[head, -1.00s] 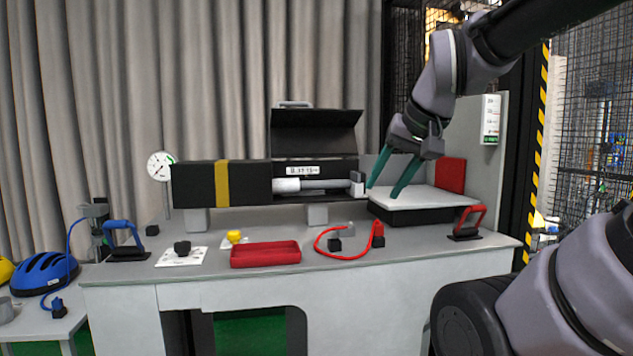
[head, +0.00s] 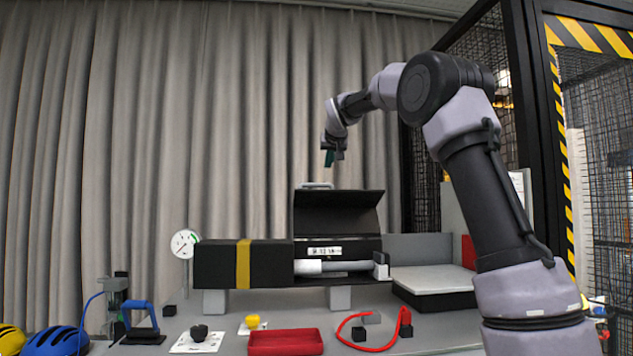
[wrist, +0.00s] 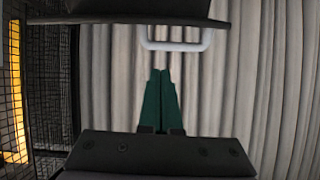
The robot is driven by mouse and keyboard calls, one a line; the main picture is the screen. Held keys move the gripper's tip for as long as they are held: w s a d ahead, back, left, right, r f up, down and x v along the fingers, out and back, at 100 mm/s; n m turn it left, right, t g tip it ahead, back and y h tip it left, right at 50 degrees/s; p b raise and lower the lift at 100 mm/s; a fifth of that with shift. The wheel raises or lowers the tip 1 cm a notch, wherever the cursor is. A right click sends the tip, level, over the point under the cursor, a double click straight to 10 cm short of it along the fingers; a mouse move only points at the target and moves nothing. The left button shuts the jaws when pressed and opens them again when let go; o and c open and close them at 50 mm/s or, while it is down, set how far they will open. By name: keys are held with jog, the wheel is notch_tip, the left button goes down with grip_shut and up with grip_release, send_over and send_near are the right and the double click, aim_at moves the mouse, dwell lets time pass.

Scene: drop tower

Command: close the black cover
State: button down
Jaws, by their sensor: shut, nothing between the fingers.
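The black cover (head: 336,213) stands raised on the right part of the long black box (head: 217,265) with a yellow band. A white bar handle (head: 316,185) shows at the cover's top edge. Under the open cover lies a white cylinder (head: 340,266) beside a small digital display (head: 324,251). My gripper (head: 329,158) is above the cover, apart from it. In the wrist view the green fingers (wrist: 160,72) are together and empty, pointing toward the handle (wrist: 178,41) with a gap. The dark cover edge (wrist: 150,12) crosses the top of that view.
A dial gauge (head: 185,243) stands left of the box. A white-topped platform (head: 440,279) stands to its right. A curtain (head: 230,100) hangs behind.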

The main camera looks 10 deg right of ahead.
jog(key=shift+n+t, duration=0.3)
jog(key=shift+t, duration=0.2)
jog(key=a+x, duration=0.1)
jog(key=x, duration=0.3)
jog(key=r+x, duration=0.1)
jog(key=x, duration=0.3)
jog(key=a+x, duration=0.1)
jog(key=x, duration=0.4)
jog(key=shift+w+a+r, duration=0.3)
jog(key=shift+w+a, duration=0.05)
jog(key=shift+w, duration=0.05)
jog(key=shift+s+f, duration=0.35)
jog(key=shift+s, duration=0.25)
jog(key=shift+s+f, duration=0.35)
jog(key=shift+s, duration=0.25)
